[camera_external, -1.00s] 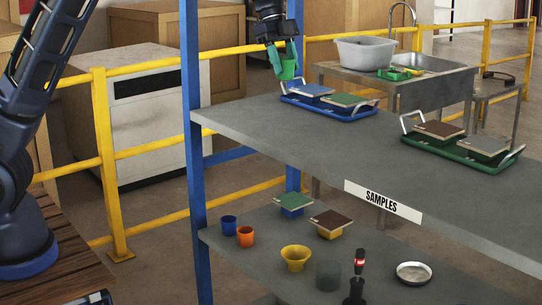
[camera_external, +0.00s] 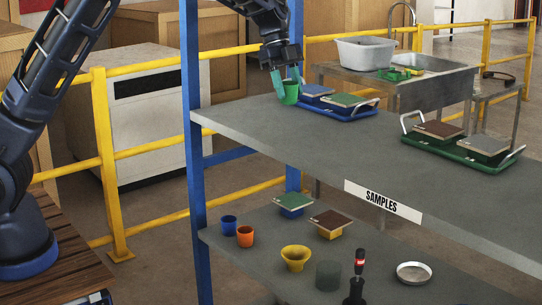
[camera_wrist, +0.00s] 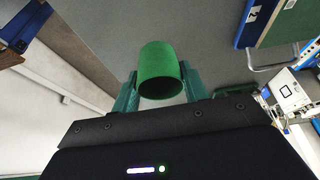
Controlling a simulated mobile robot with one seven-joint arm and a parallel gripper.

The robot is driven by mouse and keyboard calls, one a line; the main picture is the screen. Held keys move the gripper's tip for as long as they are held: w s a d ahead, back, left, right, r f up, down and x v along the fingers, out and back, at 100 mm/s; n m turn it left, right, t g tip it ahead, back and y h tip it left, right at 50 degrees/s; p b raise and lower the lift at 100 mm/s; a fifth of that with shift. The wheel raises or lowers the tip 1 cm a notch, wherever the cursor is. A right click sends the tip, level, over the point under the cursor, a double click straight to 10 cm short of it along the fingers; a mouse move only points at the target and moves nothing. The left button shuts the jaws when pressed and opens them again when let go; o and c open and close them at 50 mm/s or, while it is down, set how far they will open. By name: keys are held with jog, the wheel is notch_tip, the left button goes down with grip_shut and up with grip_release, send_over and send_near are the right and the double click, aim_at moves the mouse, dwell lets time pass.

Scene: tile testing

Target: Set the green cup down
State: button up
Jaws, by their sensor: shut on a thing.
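The green cup (camera_external: 290,93) is held by my gripper (camera_external: 288,84) at the back left of the upper shelf (camera_external: 270,130), just left of the blue tray. The cup looks upright, low over or at the shelf surface; I cannot tell whether its base touches. In the wrist view the green cup (camera_wrist: 160,62) sits between the two teal fingers of my gripper (camera_wrist: 160,88), with its open mouth toward the camera. The fingers are shut on it.
The blue tray (camera_external: 350,116) with two tiles stands close to the cup's right. A green tray (camera_external: 466,161) with two tiles is at the right. The shelf is bare in front of the cup. A blue post (camera_external: 190,60) stands at the left. Cups stand on the lower shelf (camera_external: 270,271).

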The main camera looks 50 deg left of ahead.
jog(key=shift+f, duration=3.05)
jog(key=shift+f, duration=0.15)
jog(key=o, duration=1)
